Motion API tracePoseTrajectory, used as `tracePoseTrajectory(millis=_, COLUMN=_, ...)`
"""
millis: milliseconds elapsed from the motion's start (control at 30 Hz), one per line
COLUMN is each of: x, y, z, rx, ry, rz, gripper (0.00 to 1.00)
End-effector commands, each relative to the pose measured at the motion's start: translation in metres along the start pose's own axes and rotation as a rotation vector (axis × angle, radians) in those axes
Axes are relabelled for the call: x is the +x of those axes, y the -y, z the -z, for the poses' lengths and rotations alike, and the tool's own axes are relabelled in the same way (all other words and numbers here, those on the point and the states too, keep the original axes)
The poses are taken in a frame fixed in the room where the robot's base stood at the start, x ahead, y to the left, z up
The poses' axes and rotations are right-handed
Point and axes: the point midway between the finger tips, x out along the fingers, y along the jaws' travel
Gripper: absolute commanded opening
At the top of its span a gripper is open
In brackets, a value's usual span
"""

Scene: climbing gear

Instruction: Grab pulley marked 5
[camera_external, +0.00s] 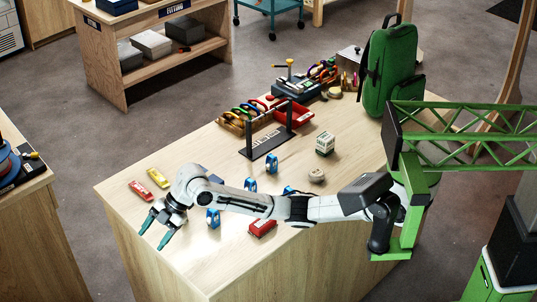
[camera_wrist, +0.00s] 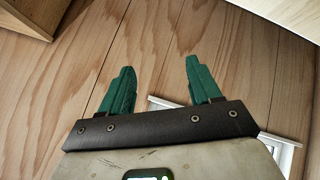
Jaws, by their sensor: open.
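My gripper (camera_external: 154,232) has green fingers and is at the near left end of the wooden workbench (camera_external: 128,196). In the wrist view my gripper (camera_wrist: 159,68) is open, with nothing between the fingers. Several blue pulleys stand on the bench to its right: one (camera_external: 213,219) beneath my forearm, one (camera_external: 250,185) just behind the arm, one (camera_external: 272,163) farther back, and one (camera_external: 289,190) partly hidden by the arm. No number is readable on any of them, so I cannot tell which is marked 5. No pulley shows in the wrist view.
Red (camera_external: 140,191) and yellow (camera_external: 158,177) items lie left of my wrist. A red block (camera_external: 262,228) lies in front of my arm. A black stand (camera_external: 268,143), a white-green box (camera_external: 325,143) and a round tan item (camera_external: 316,175) are behind. A green backpack (camera_external: 390,70) stands at the far right.

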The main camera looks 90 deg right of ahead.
Motion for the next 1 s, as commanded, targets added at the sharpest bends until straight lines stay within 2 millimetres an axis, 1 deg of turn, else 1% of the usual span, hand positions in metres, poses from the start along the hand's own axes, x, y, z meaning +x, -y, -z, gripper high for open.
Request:
tracePoseTrajectory(millis=33, x=-0.024, y=-0.023, z=-0.021, rx=-0.045, ry=0.048, rz=-0.024, gripper=0.63)
tracePoseTrajectory(millis=100, x=-0.050, y=-0.045, z=-0.044, rx=-0.112, ry=0.105, rz=-0.042, gripper=0.63)
tracePoseTrajectory(millis=200, x=-0.086, y=-0.071, z=-0.075, rx=-0.191, ry=0.180, rz=-0.056, gripper=0.63)
tracePoseTrajectory(millis=267, x=-0.107, y=-0.083, z=-0.091, rx=-0.233, ry=0.222, rz=-0.060, gripper=0.63)
tracePoseTrajectory(millis=300, x=-0.121, y=-0.091, z=-0.102, rx=-0.258, ry=0.249, rz=-0.062, gripper=0.63)
tracePoseTrajectory(millis=367, x=-0.141, y=-0.099, z=-0.118, rx=-0.287, ry=0.287, rz=-0.058, gripper=0.63)
tracePoseTrajectory(millis=400, x=-0.149, y=-0.093, z=-0.135, rx=-0.249, ry=0.308, rz=-0.036, gripper=0.63)
tracePoseTrajectory(millis=467, x=-0.163, y=-0.087, z=-0.158, rx=-0.205, ry=0.342, rz=-0.013, gripper=0.63)
tracePoseTrajectory(millis=500, x=-0.174, y=-0.082, z=-0.173, rx=-0.176, ry=0.366, rz=0.004, gripper=0.63)
tracePoseTrajectory(millis=567, x=-0.191, y=-0.074, z=-0.198, rx=-0.128, ry=0.403, rz=0.031, gripper=0.63)
tracePoseTrajectory(millis=600, x=-0.205, y=-0.067, z=-0.215, rx=-0.092, ry=0.429, rz=0.050, gripper=0.63)
tracePoseTrajectory(millis=667, x=-0.227, y=-0.054, z=-0.242, rx=-0.032, ry=0.471, rz=0.082, gripper=0.63)
tracePoseTrajectory(millis=700, x=-0.244, y=-0.044, z=-0.262, rx=0.012, ry=0.500, rz=0.107, gripper=0.63)
tracePoseTrajectory(millis=767, x=-0.271, y=-0.025, z=-0.290, rx=0.085, ry=0.544, rz=0.147, gripper=0.63)
tracePoseTrajectory(millis=800, x=-0.289, y=-0.011, z=-0.308, rx=0.135, ry=0.573, rz=0.174, gripper=0.63)
tracePoseTrajectory(millis=867, x=-0.316, y=0.011, z=-0.332, rx=0.208, ry=0.611, rz=0.215, gripper=0.63)
tracePoseTrajectory(millis=900, x=-0.331, y=0.025, z=-0.345, rx=0.252, ry=0.633, rz=0.240, gripper=0.63)
tracePoseTrajectory(millis=1000, x=-0.358, y=0.053, z=-0.368, rx=0.334, ry=0.670, rz=0.288, gripper=0.63)
